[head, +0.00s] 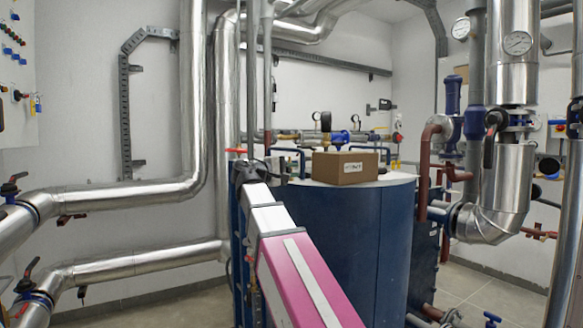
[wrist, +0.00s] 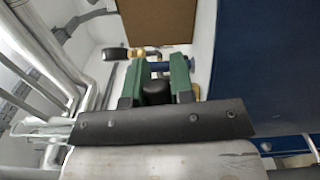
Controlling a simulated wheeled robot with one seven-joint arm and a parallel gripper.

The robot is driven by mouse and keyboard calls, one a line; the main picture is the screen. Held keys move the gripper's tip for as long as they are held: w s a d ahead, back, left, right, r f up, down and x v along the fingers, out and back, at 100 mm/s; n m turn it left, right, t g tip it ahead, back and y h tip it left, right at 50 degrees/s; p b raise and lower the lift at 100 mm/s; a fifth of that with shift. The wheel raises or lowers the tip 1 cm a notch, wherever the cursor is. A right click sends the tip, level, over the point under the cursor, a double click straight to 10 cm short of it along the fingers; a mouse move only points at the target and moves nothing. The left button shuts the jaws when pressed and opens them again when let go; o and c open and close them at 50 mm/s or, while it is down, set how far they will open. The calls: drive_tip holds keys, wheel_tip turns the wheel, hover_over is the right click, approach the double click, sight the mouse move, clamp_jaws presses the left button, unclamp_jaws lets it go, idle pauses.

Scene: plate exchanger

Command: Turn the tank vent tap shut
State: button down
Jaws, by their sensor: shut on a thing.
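The tank is a large blue cylinder (head: 345,235) with a pale top in the head view; its blue side (wrist: 262,65) fills the right of the wrist view. In the wrist view, my gripper (wrist: 159,66) has its two green fingers closed around a small part of the tank vent tap (wrist: 158,68), beside the tank. Blue and brass-coloured parts show at the fingertips. The fingers hide much of the tap, so its handle angle is unclear. In the head view, my gripper (head: 272,166) is at the tank's left rim, partly hidden by my arm.
A brown cardboard box (head: 345,168) stands on the tank top, right of my gripper; it also shows in the wrist view (wrist: 155,20). A red handle (head: 236,151) lies just left of my gripper. Silver pipes (head: 120,192) run at left. Pipes and gauges (head: 517,43) stand at right.

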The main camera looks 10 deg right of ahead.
drive_tip(key=shift+s+f+m, duration=0.1)
drive_tip(key=shift+f+m, duration=0.35)
drive_tip(key=shift+m, duration=0.25)
drive_tip(key=c, duration=1)
unclamp_jaws()
drive_tip(key=shift+a, duration=0.1)
drive_tip(key=v, duration=1)
drive_tip(key=shift+s+a, duration=0.1)
drive_tip(key=shift+a, duration=0.2)
drive_tip(key=shift+a, duration=0.1)
